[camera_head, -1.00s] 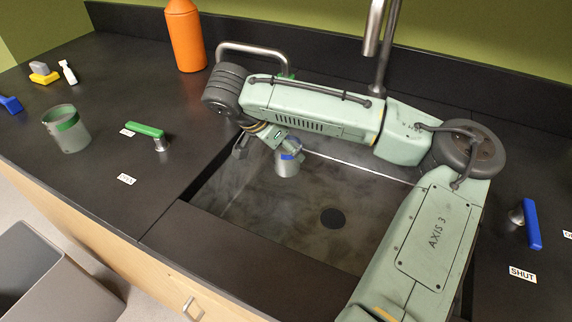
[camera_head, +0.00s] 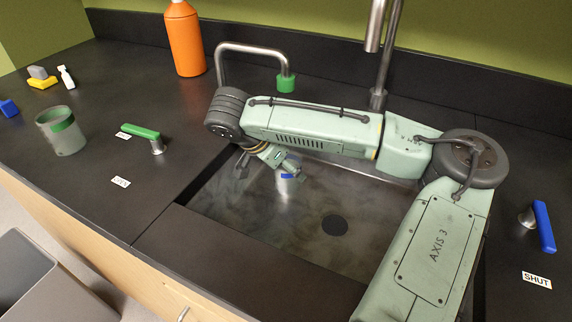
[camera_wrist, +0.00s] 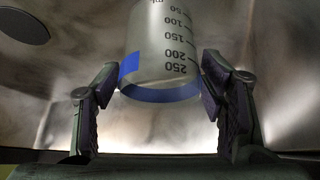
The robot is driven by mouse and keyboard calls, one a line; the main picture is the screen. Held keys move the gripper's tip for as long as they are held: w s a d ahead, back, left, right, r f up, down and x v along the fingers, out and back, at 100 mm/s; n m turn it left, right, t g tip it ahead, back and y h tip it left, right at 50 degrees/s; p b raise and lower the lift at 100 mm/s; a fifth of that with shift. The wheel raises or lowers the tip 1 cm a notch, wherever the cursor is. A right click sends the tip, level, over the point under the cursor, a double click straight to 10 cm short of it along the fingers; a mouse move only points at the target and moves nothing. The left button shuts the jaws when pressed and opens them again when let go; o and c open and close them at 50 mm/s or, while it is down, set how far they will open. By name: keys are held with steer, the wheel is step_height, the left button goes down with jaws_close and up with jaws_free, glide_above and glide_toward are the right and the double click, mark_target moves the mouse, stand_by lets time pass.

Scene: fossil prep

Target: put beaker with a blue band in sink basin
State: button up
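The clear beaker with a blue band (camera_wrist: 165,60) is between the two fingers of my gripper (camera_wrist: 160,85) in the wrist view. A fingertip lies against each side of it near the band, so the gripper looks shut on it. In the head view the beaker (camera_head: 287,186) is inside the sink basin (camera_head: 270,218), near its back left part, partly hidden by my gripper (camera_head: 277,163). Whether its base touches the basin floor cannot be told.
A green-banded beaker (camera_head: 66,138) stands on the left counter, near a green-handled tap lever (camera_head: 142,131). An orange bottle (camera_head: 185,40), a green-tipped spout (camera_head: 286,83) and a tall faucet (camera_head: 380,60) stand behind. A blue lever (camera_head: 544,226) is at the right. The basin's front is clear.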

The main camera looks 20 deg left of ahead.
steer(key=shift+o, duration=0.8)
steer(key=shift+r, duration=0.1)
steer(key=shift+r+p, duration=0.3)
steer(key=shift+p, duration=0.05)
steer(key=p+v, duration=0.6)
steer(key=v, duration=0.5)
steer(key=shift+s+a+r, duration=0.15)
steer(key=shift+s+r, duration=0.1)
steer(key=shift+s, duration=0.05)
